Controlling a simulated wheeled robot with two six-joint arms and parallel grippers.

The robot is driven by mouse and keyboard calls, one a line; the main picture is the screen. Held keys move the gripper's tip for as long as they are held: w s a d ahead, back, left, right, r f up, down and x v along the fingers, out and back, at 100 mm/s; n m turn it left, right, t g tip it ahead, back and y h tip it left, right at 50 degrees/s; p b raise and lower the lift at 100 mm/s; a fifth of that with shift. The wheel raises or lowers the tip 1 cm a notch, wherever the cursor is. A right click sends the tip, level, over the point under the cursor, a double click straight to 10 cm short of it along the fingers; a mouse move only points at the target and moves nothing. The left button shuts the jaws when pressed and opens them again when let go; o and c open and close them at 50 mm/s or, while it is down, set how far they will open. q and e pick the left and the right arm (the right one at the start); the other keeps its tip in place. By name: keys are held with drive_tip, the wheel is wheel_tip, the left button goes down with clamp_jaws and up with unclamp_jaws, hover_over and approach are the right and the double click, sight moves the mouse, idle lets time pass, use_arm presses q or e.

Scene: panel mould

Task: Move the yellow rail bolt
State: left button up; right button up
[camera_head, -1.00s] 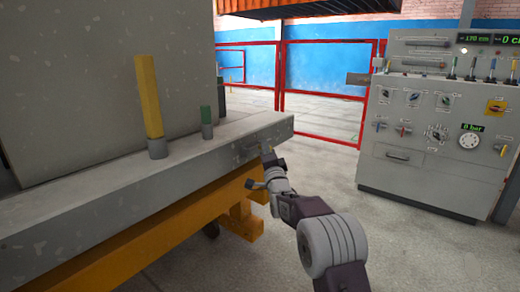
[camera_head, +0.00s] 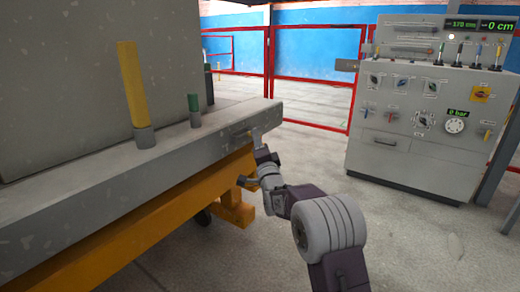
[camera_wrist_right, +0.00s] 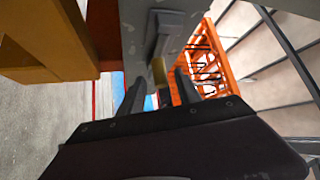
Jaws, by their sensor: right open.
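A small yellow bolt (camera_wrist_right: 158,72) shows in the right wrist view against a grey fitting on the rail (camera_wrist_right: 185,18). My right gripper (camera_head: 257,169) is open, just below and beside that rail end. In the wrist view its fingertips (camera_wrist_right: 160,82) stand on either side of the bolt's line, with no visible grip on it. My left gripper is out of view.
A tall yellow post (camera_head: 132,85) and a short green post (camera_head: 194,110) stand on the rail before a large grey panel (camera_head: 70,75). An orange beam (camera_head: 150,220) runs below the rail. A control cabinet (camera_head: 400,150) stands at right, with clear floor between.

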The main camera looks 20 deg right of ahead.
drive_tip(key=b+v, duration=0.2)
drive_tip(key=v, duration=0.3)
drive_tip(key=shift+s+b, duration=0.15)
drive_tip(key=shift+b, duration=0.25)
